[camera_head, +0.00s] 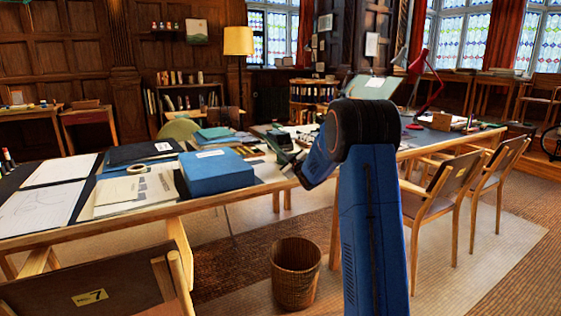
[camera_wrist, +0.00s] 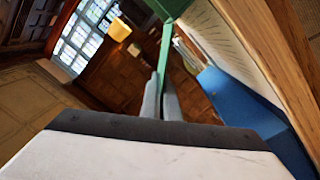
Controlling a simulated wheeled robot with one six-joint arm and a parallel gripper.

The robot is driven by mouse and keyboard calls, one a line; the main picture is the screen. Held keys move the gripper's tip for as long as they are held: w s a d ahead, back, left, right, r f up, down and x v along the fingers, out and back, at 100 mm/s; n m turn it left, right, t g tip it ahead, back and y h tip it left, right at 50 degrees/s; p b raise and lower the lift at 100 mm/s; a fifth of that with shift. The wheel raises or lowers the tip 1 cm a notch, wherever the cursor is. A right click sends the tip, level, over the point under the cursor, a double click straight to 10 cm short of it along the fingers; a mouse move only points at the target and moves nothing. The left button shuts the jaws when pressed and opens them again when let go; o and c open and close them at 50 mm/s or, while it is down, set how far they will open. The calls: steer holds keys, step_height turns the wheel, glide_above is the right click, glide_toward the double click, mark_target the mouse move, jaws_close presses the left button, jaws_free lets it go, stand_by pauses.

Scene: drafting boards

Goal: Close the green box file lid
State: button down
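A green panel (camera_wrist: 172,8), which looks like part of the green box file, shows at the top of the wrist view. A thin green edge runs from it down to my fingertips. My gripper (camera_wrist: 161,82) has its two grey fingers close together at this edge, with no clear gap between them. Whether they touch it I cannot tell. In the head view my gripper (camera_head: 279,146) is small and dark, over the table near its front edge.
A blue box (camera_head: 217,172) stands on the near table, with papers (camera_head: 128,191) and a tape roll (camera_head: 163,146) beside it. A wastebasket (camera_head: 296,272) is on the floor below. Chairs (camera_head: 445,190) stand at the right. A red lamp (camera_head: 430,88) stands behind.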

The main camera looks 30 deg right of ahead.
steer(key=d+m, duration=0.1)
steer(key=d+r+m, duration=0.1)
steer(key=shift+m, duration=0.4)
steer(key=d+m, duration=0.1)
steer(key=m, duration=0.1)
steer(key=shift+s+d+r+m, duration=0.1)
steer(key=shift+d+r+m, duration=0.1)
steer(key=shift+d+m, duration=0.8)
steer(key=shift+m, duration=0.3)
steer(key=d+m, duration=0.2)
steer(key=d+f+m, duration=0.1)
steer(key=m, duration=0.2)
steer(key=shift+s+d+m, duration=0.1)
steer(key=shift+d+m, duration=0.2)
steer(key=shift+d, duration=0.05)
steer(key=m, duration=0.1)
steer(key=d+f+m, duration=0.1)
steer(key=shift+d+m, duration=0.25)
steer(key=shift+m, duration=0.15)
steer(key=shift+s+d+f+m+h, duration=0.1)
steer(key=shift+d+f+m+h, duration=0.35)
steer(key=shift+m, duration=0.75)
steer(key=shift+d+f+m, duration=0.3)
steer(key=shift+f+m, duration=0.2)
steer(key=shift+m, duration=0.2)
steer(key=shift+d+f+m, duration=0.3)
steer(key=shift+f+m, duration=0.2)
steer(key=shift+m, duration=0.2)
